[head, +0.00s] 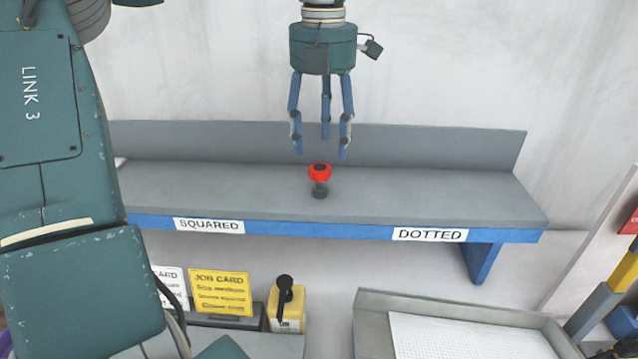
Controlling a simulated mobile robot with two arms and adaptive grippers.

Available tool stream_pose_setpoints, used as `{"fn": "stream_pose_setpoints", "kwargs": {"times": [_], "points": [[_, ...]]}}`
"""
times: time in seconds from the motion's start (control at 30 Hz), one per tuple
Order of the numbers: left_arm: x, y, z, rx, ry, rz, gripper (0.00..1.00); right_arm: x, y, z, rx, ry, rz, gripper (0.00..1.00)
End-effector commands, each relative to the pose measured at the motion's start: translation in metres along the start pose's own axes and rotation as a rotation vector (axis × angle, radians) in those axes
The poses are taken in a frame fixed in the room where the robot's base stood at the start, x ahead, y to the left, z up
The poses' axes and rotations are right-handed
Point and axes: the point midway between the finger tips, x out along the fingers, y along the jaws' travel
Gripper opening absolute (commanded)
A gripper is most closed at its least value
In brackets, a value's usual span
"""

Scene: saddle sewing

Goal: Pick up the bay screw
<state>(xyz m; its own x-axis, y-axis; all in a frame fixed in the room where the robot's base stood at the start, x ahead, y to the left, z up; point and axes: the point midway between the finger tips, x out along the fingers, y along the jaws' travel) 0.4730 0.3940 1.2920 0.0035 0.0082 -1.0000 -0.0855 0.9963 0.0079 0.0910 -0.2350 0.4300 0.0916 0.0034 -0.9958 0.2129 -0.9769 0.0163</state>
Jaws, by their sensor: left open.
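A small screw with a red head and a dark shank (319,177) stands upright on the grey shelf (420,195), near its middle. I take it to be the bay screw. My left gripper (321,148) hangs above it, pointing down, with its blue fingers spread open and empty. The fingertips are apart from the screw, just above its red head in the picture; the exact height gap is hard to tell. My right gripper is not in the head view.
The shelf has a low back wall and a blue front edge with labels SQUARED (209,226) and DOTTED (430,234). Below are a yellow job card (222,292), a yellow bottle with a black top (286,308) and a grey tray (375,330). The shelf beside the screw is clear.

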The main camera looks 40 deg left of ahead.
Motion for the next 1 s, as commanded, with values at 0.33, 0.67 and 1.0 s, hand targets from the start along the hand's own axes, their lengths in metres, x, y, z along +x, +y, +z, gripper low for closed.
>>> {"fn": "stream_pose_setpoints", "kwargs": {"times": [0.33,0.67,1.0], "points": [[-0.016,-0.003,-0.003,0.409,0.005,-0.011,0.55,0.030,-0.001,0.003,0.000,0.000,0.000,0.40],[0.026,-0.003,-0.003,0.410,0.004,-0.010,0.55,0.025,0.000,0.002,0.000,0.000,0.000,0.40],[0.067,-0.001,-0.008,0.410,0.007,-0.011,0.55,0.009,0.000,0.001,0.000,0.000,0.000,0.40]]}}
